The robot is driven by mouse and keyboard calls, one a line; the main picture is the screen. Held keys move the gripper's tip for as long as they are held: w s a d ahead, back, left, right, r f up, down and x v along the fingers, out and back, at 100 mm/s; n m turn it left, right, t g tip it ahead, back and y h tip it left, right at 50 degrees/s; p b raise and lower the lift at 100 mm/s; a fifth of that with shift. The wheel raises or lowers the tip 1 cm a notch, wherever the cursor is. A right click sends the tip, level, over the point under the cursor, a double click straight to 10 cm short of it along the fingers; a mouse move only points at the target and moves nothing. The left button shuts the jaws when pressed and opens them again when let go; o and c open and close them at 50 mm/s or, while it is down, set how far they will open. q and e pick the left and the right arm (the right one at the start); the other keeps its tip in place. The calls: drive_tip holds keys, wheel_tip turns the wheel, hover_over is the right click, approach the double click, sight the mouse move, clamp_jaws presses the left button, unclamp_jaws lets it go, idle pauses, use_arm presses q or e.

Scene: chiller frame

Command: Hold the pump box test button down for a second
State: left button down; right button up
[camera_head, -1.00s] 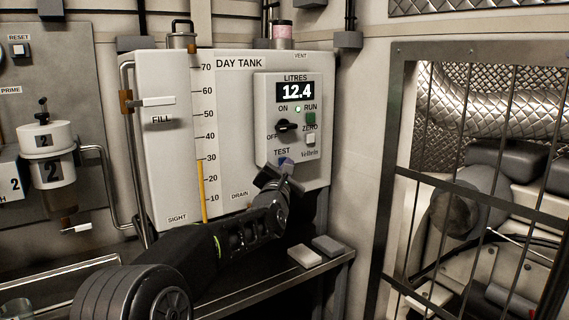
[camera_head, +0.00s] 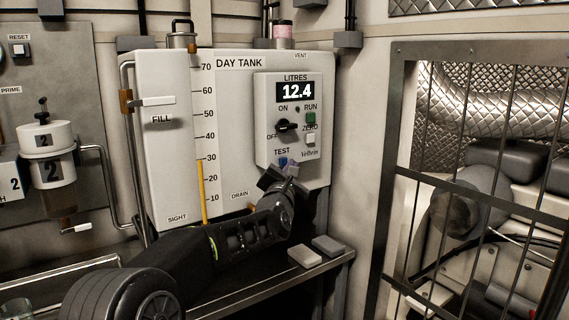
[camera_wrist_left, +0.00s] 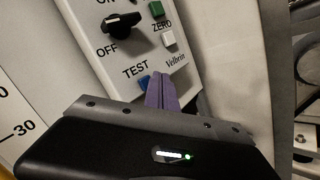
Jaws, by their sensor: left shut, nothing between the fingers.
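The pump box (camera_head: 262,120) on the day tank reads 12.4 litres, and its small round lamp (camera_head: 298,109) beside RUN is dark. The blue test button (camera_head: 283,161) sits under the TEST label. My left gripper (camera_head: 291,169) is shut and empty, its purple fingertips just to the right of and below the button. In the left wrist view the blue button (camera_wrist_left: 143,82) shows uncovered to the left of the closed purple fingers (camera_wrist_left: 162,91). I cannot tell whether the fingers touch the box face. My right gripper is not in view.
The black ON/OFF knob (camera_head: 287,126), the green RUN button (camera_head: 311,118) and the white ZERO button (camera_head: 310,139) are above the fingers. Two small blocks lie on the shelf (camera_head: 338,259) below. A barred cage (camera_head: 400,150) stands at the right.

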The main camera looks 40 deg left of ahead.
use_arm(q)
drive_tip(key=shift+s+d+p, duration=0.1)
drive_tip(key=shift+s+d, duration=0.15)
drive_tip(key=shift+d, duration=0.55)
drive_tip(key=shift+s+d+p, duration=0.1)
drive_tip(key=shift+s+d, duration=0.1)
drive_tip(key=shift+d, duration=0.6)
drive_tip(key=shift+s+d+p, duration=0.1)
drive_tip(key=shift+s+d, duration=0.15)
drive_tip(key=shift+d, duration=0.55)
